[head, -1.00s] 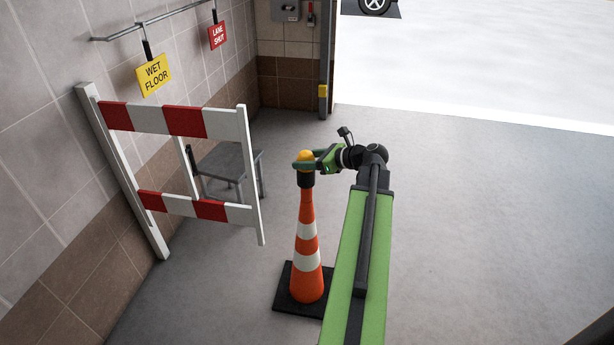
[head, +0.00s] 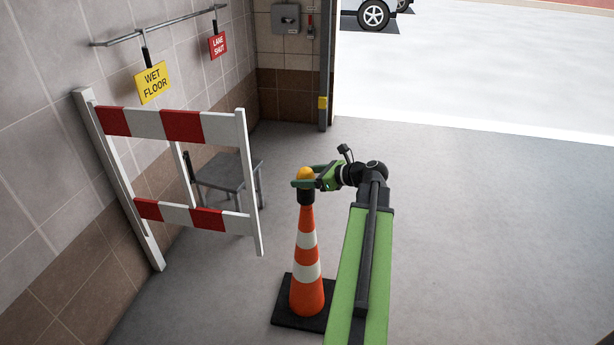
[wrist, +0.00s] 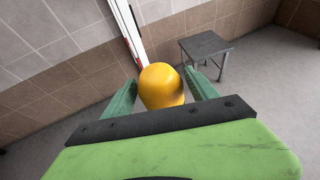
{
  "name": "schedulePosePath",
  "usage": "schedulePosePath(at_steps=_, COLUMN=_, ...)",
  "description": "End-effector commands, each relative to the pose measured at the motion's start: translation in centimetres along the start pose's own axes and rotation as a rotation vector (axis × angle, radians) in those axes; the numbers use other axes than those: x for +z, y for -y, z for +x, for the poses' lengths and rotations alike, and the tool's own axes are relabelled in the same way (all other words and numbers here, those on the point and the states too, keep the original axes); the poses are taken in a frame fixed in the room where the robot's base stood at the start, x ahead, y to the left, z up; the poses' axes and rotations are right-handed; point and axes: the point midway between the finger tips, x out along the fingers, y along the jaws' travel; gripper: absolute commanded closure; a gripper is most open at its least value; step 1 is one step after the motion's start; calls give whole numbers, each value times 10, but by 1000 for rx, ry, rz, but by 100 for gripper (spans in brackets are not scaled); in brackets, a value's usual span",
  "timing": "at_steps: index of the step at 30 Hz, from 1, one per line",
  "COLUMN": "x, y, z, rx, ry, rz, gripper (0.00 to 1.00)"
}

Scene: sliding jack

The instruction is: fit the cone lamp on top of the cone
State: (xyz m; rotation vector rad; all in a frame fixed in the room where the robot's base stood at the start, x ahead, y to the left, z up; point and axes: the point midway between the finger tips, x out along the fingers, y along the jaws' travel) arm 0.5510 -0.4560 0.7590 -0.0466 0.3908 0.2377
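The orange and white striped cone (head: 307,270) stands upright on its black square base (head: 285,318). The cone lamp (head: 305,174) has a yellow dome and a black collar, and sits upright in line with the cone's tip. The collar appears to meet the cone top; whether it is fully seated I cannot tell. My gripper (head: 304,183) reaches in from the right with its green fingers on either side of the lamp. The cone is hidden there.
A red and white barrier (head: 182,125) stands left of the cone, with a grey stool (head: 228,172) behind it. WET FLOOR (head: 153,82) and LANE SHUT (head: 217,46) signs hang from a wall rail. Floor to the right is clear. A car (head: 373,15) is outside.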

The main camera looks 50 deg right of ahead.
Motion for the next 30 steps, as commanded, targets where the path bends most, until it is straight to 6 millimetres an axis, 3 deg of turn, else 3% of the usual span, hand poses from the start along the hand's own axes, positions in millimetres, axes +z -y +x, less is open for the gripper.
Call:
schedulePosePath(at_steps=10, x=2, y=0, z=0, rx=1, ry=0, rz=0, gripper=25)
schedulePosePath(at_steps=14, x=17, y=0, z=-6, rx=1, ry=0, rz=0, gripper=25)
schedulePosePath(at_steps=24, x=14, y=0, z=-93, rx=-2, ry=1, rz=1, gripper=25)
schedulePosePath(at_steps=30, x=11, y=0, z=-120, rx=1, ry=0, rz=0, gripper=25)
